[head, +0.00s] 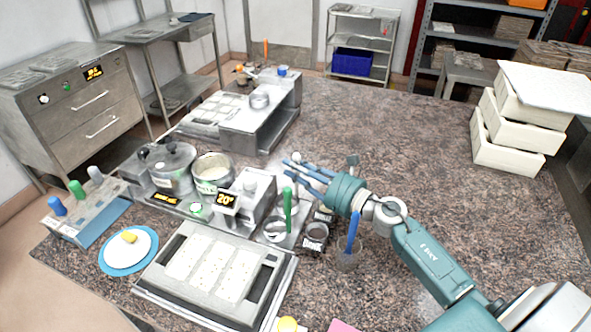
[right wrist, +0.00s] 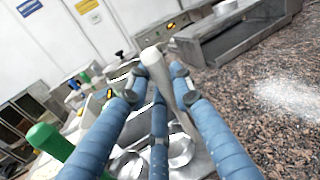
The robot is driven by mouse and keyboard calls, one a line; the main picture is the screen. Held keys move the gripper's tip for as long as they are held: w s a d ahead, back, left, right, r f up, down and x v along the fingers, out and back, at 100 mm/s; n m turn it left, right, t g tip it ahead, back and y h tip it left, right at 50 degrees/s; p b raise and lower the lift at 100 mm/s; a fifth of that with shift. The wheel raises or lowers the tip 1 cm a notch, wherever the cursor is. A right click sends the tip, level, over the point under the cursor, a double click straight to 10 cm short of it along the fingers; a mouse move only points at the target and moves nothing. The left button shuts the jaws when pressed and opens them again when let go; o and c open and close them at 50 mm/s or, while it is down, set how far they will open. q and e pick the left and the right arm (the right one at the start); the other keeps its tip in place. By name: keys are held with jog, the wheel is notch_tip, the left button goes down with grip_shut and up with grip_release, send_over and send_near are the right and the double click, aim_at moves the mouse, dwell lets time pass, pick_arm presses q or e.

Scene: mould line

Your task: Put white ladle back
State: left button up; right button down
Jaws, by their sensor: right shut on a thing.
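My right gripper (head: 305,170) reaches in from the right over the stations in the middle of the table. In the right wrist view, its blue fingers (right wrist: 160,85) are shut around the pale handle of the white ladle (right wrist: 152,58). The handle stands tilted between the fingers, its top showing above them. In the head view the fingers hide most of the ladle. Round metal cups (right wrist: 180,150) show below the fingers; I cannot tell whether the ladle's bowl rests in one. My left gripper is not in view.
A green-handled ladle (head: 287,205) stands close left of my right gripper. A blue-handled tool stands in a clear cup (head: 347,258) in front. A pot (head: 172,172) and a can (head: 211,175) are further left. A mould tray (head: 180,300) lies in front.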

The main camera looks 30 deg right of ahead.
jog(key=shift+r, duration=0.1)
jog(key=shift+f, duration=0.2)
jog(key=c, duration=1.5)
grip_release()
jog(key=shift+s+r, duration=0.1)
jog(key=shift+r, duration=0.05)
jog(key=shift+b+v, duration=2.05)
jog(key=shift+v, duration=3.9)
